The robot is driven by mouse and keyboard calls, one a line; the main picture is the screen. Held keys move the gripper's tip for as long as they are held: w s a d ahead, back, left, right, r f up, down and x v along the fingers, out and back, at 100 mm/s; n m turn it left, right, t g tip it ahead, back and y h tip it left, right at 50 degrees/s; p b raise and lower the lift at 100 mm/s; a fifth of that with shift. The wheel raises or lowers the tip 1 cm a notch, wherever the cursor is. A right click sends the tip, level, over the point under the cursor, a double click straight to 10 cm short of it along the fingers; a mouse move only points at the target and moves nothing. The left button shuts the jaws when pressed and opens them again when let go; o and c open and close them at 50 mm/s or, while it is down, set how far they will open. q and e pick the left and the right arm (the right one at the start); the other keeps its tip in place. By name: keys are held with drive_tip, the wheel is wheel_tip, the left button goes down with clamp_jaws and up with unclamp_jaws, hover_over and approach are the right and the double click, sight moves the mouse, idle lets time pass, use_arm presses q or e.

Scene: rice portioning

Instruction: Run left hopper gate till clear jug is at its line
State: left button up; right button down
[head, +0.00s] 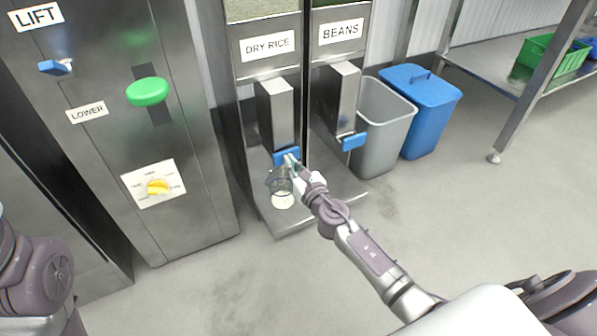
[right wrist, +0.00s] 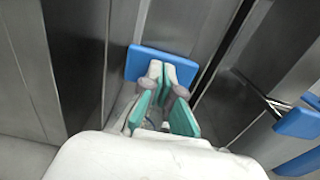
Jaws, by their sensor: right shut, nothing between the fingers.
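The left hopper, labelled DRY RICE (head: 267,46), has a steel spout (head: 275,112) with a blue gate paddle (head: 281,156) at its lower end. The paddle also shows in the right wrist view (right wrist: 140,66). The clear jug (head: 281,187) stands below the spout, with pale rice at its bottom; its fill line is too small to make out. My right gripper (head: 291,160) is shut and empty, its fingertips at the paddle's face in the right wrist view (right wrist: 163,72). I cannot tell whether they press on it. My left gripper is out of view.
The BEANS hopper (head: 341,32) stands just right, with its own blue paddle (head: 354,141). A grey bin (head: 383,125) and a blue bin (head: 428,115) stand beyond it. The front floor is clear.

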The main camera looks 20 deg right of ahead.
drive_tip(key=shift+w+d+r, duration=0.15)
drive_tip(key=shift+w+r, duration=0.05)
drive_tip(key=shift+r, duration=0.1)
idle(0.5)
idle(0.7)
idle(0.8)
idle(1.0)
idle(1.1)
idle(0.8)
